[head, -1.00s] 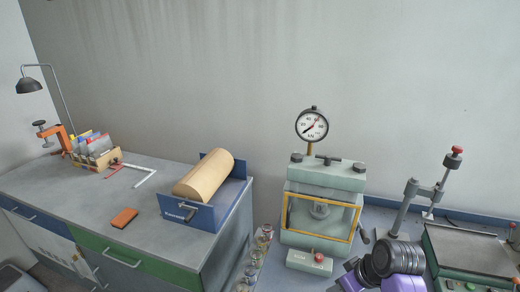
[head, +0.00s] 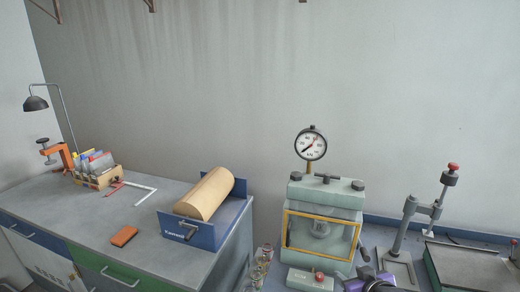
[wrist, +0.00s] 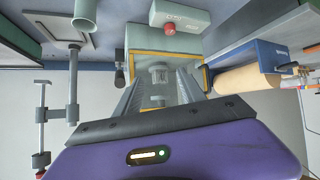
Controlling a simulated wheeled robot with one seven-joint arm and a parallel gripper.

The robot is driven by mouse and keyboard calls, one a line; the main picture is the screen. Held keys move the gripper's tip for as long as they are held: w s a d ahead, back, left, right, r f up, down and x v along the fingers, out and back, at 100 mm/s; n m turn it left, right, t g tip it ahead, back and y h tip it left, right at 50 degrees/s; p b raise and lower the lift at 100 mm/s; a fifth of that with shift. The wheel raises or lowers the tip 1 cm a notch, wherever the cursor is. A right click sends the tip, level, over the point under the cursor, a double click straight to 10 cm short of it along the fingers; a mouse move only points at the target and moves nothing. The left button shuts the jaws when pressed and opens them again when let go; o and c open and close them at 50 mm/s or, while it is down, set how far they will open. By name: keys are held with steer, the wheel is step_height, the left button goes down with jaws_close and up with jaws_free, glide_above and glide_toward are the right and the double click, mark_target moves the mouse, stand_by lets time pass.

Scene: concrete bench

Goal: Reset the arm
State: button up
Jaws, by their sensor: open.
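My gripper (wrist: 160,76) shows in the wrist view, where its two dark fingers stand apart with nothing held between them. The wrist picture is upside down, and the fingers point toward the pale green press (wrist: 193,38). In the head view only a purple and black part of my arm shows at the bottom edge, in front of the press (head: 325,196); the fingertips are hidden there. I cannot tell how far the fingers are from the press.
The press has a yellow-framed window, a round gauge (head: 310,144) and a control box with a red button (head: 319,277). A clamp stand (head: 409,225) is at right. A blue holder (head: 190,233) with a tan roll sits on the left bench (head: 75,220). Small bottles (head: 262,262) stand between.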

steer(key=s+a+m+t+b, duration=0.1)
steer(key=s+a+t+b, duration=0.1)
steer(key=s, duration=2.1)
steer(key=s+a+m+t+b, duration=0.1)
steer(key=s+b, duration=0.3)
steer(key=s, duration=2)
steer(key=shift+a+t+h, duration=0.4)
steer(key=shift+a+t, duration=0.1)
steer(key=shift+a, duration=0.15)
steer(key=shift+f, duration=0.1)
